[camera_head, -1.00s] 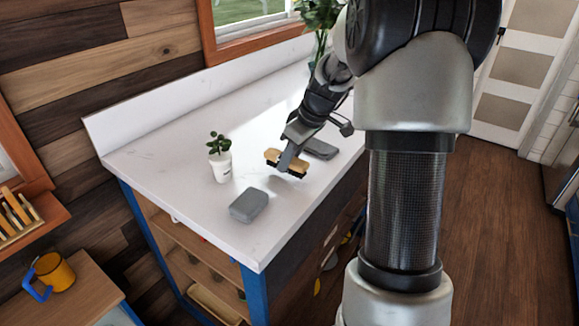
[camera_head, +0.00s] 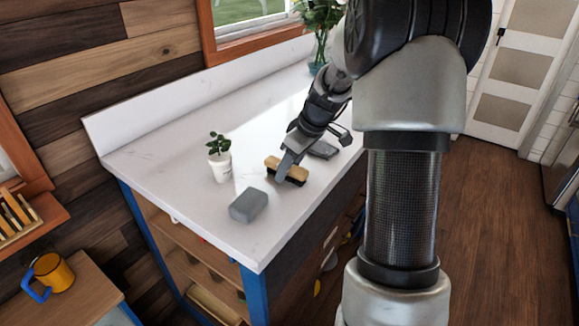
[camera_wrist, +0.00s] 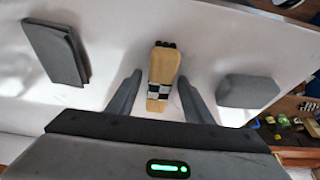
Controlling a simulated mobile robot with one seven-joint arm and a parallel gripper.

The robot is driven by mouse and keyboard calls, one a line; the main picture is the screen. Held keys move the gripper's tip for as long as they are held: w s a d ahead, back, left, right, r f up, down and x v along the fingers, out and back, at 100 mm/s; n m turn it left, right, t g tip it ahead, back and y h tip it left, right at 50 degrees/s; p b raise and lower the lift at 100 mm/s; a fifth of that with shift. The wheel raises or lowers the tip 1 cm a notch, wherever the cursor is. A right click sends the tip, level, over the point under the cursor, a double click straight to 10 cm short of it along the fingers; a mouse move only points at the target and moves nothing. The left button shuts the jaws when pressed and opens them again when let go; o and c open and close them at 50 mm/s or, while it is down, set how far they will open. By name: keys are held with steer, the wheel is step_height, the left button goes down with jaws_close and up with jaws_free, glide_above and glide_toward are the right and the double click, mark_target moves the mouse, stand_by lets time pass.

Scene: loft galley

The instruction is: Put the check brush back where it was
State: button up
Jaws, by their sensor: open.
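The check brush (camera_head: 294,172) has a tan wooden body and dark bristles. It lies on the white counter near the front edge, between two grey items. In the wrist view, its black-and-white check band (camera_wrist: 160,88) shows across the wood. My gripper (camera_head: 285,165) is down at the brush in the head view. In the wrist view, my gripper (camera_wrist: 159,78) is open, with one finger on each side of the brush and a gap between each finger and the wood. One finger hides part of the brush in the head view.
A grey block (camera_head: 249,205) sits left of the brush, and a flat dark grey item (camera_head: 323,150) lies right of it. A white potted plant (camera_head: 220,162) stands behind. A glass vase with flowers (camera_head: 318,50) is at the far end. The counter's left part is clear.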

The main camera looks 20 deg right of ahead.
steer(key=v, duration=1.2)
steer(key=shift+a+r, duration=0.1)
steer(key=shift+r, duration=0.05)
stand_by(0.8)
